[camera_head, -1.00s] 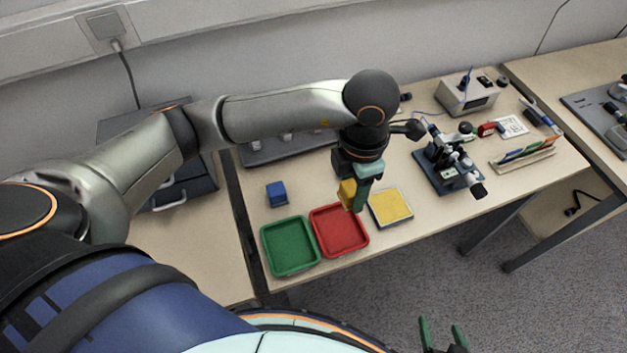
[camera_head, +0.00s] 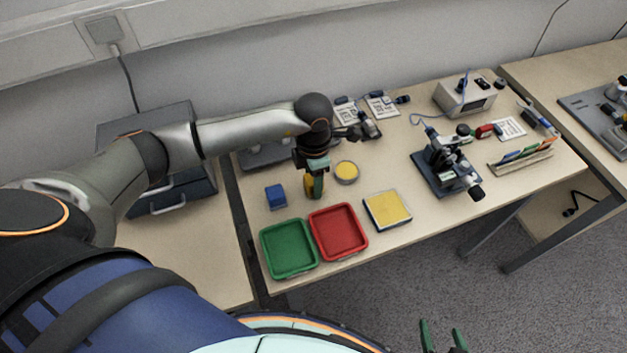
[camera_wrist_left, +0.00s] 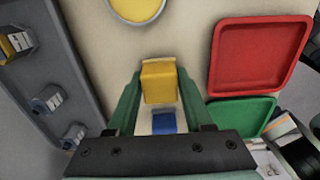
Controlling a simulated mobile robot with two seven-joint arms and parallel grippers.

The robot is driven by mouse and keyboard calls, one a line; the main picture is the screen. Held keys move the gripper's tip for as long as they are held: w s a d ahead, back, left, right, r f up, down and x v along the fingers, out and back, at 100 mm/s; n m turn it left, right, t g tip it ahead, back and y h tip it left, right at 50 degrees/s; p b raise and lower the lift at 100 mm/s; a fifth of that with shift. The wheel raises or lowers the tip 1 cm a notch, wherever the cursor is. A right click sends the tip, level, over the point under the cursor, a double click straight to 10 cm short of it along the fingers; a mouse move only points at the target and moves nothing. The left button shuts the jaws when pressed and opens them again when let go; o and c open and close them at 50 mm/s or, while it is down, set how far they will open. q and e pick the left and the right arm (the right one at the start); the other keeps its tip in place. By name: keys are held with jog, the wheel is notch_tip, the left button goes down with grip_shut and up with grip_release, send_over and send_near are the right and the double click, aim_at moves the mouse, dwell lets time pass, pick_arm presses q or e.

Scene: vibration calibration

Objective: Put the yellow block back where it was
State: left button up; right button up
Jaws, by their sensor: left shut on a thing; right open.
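The yellow block (camera_wrist_left: 159,82) is between the fingers of my left gripper (camera_head: 315,192), which is shut on it. In the head view the block (camera_head: 308,187) is partly hidden by a green finger. It is over or at the table behind the red tray; I cannot tell whether it touches the table. In the left wrist view the fingers of my left gripper (camera_wrist_left: 150,95) flank the block. My right gripper (camera_head: 442,336) is open and empty at the bottom edge of the head view.
A blue block (camera_head: 276,196) lies left of my left gripper. A green tray (camera_head: 268,264) and a red tray (camera_head: 358,248) stand in front. A yellow-topped pad (camera_head: 387,209), a round yellow dish (camera_head: 346,172) and a microscope (camera_head: 447,160) are to the right.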

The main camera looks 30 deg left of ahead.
pick_arm(q)
jog(key=shift+f, duration=0.25)
jog(key=shift+f, duration=0.1)
jog(key=shift+f, duration=0.15)
jog(key=o, duration=1.2)
notch_tip(320, 180, up, 13)
jog(key=shift+f, duration=0.2)
